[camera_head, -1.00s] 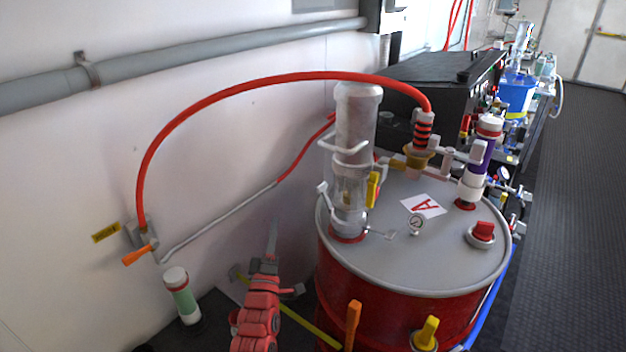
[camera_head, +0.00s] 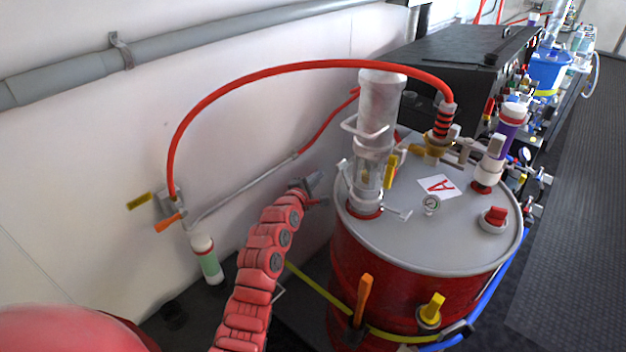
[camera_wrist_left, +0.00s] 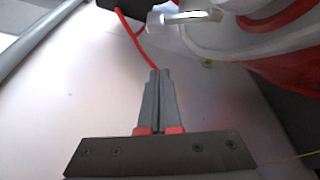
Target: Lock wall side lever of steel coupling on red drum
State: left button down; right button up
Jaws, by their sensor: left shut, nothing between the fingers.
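The red drum (camera_head: 375,275) has a grey lid, and its edge shows at the right of the left wrist view (camera_wrist_left: 285,75). A steel coupling (camera_head: 366,182) stands on the lid under a pale upright cylinder (camera_head: 380,100). One coupling lever (camera_head: 396,213) sticks out low to the right; the wall-side lever (camera_head: 344,167) is at the coupling's left. In the left wrist view a pale lever (camera_wrist_left: 185,18) sticks out sideways at the top. My left gripper (camera_head: 316,182) is shut and empty, left of the coupling and apart from it; its fingers (camera_wrist_left: 158,75) point towards the wall.
A red hose (camera_head: 290,67) arches from the wall valve (camera_head: 168,207) to the drum's fitting. A grey pipe (camera_head: 220,40) runs along the wall. A green and white cylinder (camera_head: 207,260) stands by the wall. A yellow strap (camera_head: 320,291) and an orange handle (camera_head: 362,298) are at the drum's front.

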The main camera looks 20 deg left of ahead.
aim_at(337, 167)
pick_arm(q)
jog(key=w+d+p, duration=0.1)
jog(key=w+d+r+p, duration=0.1)
jog(key=w+d+p, duration=0.1)
jog(key=shift+w+d, duration=0.1)
jog(key=shift+d, duration=0.2)
dwell(0.3)
jog(key=shift+s+d+r+m+t+p, duration=0.2)
jog(key=shift+d+r+m+t+p, duration=0.35)
jog(key=shift+m, duration=0.45)
jog(key=shift+d, duration=0.1)
